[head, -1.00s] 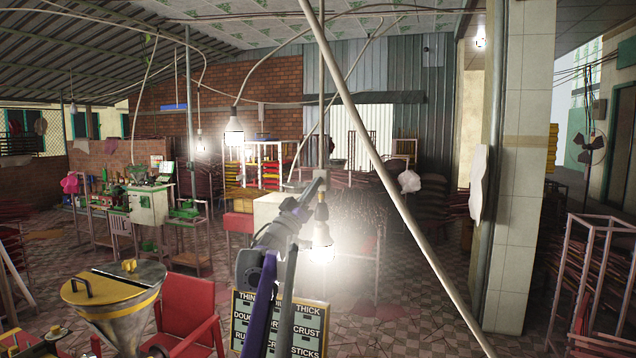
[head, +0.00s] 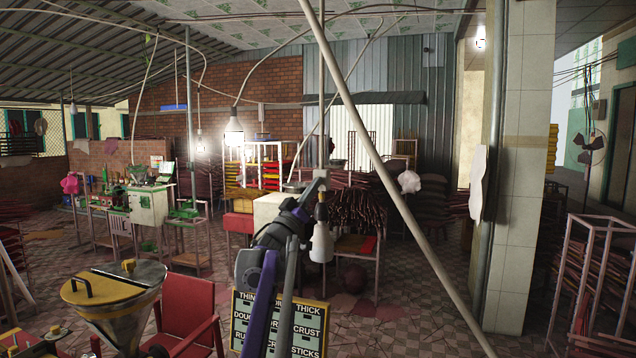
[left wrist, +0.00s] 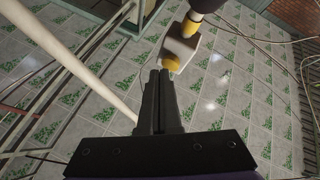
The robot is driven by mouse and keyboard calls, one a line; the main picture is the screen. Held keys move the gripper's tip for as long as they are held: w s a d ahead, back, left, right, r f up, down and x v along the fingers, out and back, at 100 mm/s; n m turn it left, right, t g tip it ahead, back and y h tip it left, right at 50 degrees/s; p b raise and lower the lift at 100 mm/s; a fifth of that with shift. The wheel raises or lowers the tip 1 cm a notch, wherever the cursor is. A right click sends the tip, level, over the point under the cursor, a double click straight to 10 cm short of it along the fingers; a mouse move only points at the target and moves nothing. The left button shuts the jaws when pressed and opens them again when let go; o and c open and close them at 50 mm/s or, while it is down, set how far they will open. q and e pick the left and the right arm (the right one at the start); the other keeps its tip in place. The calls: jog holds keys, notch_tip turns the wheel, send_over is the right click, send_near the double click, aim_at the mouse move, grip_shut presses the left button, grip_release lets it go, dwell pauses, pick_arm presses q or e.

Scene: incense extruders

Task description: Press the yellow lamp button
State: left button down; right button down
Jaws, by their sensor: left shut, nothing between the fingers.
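A hanging lamp (head: 322,243) is unlit, its pale bulb below a dark and yellow socket. In the left wrist view a white switch box (left wrist: 182,46) hangs beside the dark socket, with a yellow button (left wrist: 172,64) on its near side. My left gripper (head: 319,183) is shut and empty, raised at the lamp's cord just above the socket. In the left wrist view its fingertips (left wrist: 159,73) are right at the yellow button; I cannot tell whether they touch it. My right gripper is not in view.
A pale diagonal pole (head: 385,165) crosses close to the right of the lamp. Another bulb (head: 234,126) hangs to the left. A steel hopper (head: 118,308), a red chair (head: 188,312) and a lettered sign (head: 308,325) stand low in front.

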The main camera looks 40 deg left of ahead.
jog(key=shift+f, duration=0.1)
